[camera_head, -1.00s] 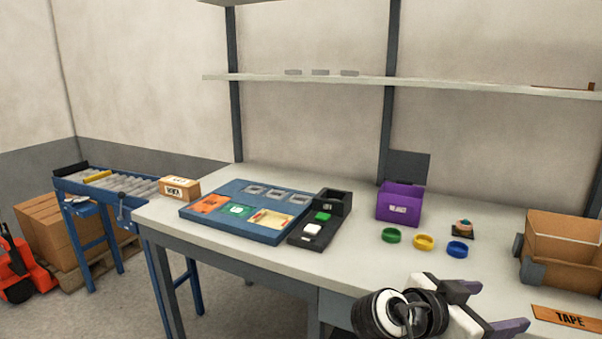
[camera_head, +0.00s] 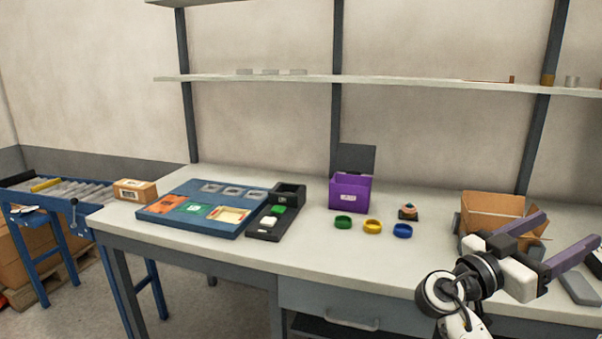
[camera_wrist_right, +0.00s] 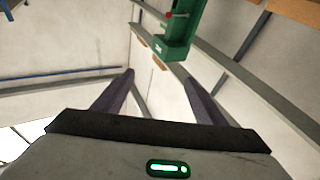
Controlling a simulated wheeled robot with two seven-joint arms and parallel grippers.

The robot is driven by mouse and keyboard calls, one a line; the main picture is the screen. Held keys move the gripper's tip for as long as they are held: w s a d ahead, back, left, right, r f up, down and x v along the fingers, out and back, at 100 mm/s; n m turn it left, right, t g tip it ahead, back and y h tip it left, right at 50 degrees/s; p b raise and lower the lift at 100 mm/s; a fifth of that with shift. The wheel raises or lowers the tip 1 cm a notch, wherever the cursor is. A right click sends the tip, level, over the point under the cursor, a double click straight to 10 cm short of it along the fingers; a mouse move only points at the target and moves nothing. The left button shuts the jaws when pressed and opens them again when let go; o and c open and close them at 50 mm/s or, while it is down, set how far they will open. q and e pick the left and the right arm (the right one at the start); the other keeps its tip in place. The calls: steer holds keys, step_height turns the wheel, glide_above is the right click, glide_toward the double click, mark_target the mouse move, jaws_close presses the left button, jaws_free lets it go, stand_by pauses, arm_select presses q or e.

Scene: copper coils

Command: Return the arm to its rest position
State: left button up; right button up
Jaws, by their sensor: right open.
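My right gripper (camera_head: 556,241) is at the lower right of the head view, over the right part of the workbench (camera_head: 330,257). Its two purple-grey fingers are spread apart and point up and to the right, with nothing between them. In the right wrist view the fingers (camera_wrist_right: 160,95) are also apart, with the wall, shelf edges and a green fixture (camera_wrist_right: 181,35) beyond them. My left gripper does not show in these frames.
A cardboard box (camera_head: 490,213) stands behind my right gripper, partly hidden. A purple bin (camera_head: 349,193), green (camera_head: 345,222), yellow (camera_head: 372,227) and blue (camera_head: 402,231) rings and a blue tray (camera_head: 165,224) lie left. The front-middle bench is clear.

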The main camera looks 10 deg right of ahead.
steer(key=s+d+r+g+h, duration=0.2)
steer(key=s+d+r+h, duration=0.15)
steer(key=r, duration=0.25)
steer(key=w+a+f+n+t+y, duration=0.1)
steer(key=w+f+n+t+y, duration=0.3)
steer(key=f+n+t, duration=0.4)
steer(key=w+f+n+t+y, duration=0.35)
steer(key=w+f+n, duration=0.2)
steer(key=f, duration=0.55)
steer(key=s+a+f+n+y, duration=0.1)
steer(key=a+f+n+y, duration=0.25)
steer(key=f, duration=0.55)
steer(key=s+a+f+n+y, duration=0.25)
steer(key=a+f+y, duration=0.2)
steer(key=f, duration=0.35)
steer(key=s+a+f+n+g+y, duration=0.35)
steer(key=s+a+f+y, duration=0.65)
steer(key=s+a+f, duration=0.75)
steer(key=a+m+t+y, duration=0.1)
steer(key=a+m, duration=0.3)
steer(key=a, duration=0.8)
steer(key=shift+t, duration=0.4)
steer(key=shift+a+r, duration=0.1)
steer(key=shift+r, duration=0.05)
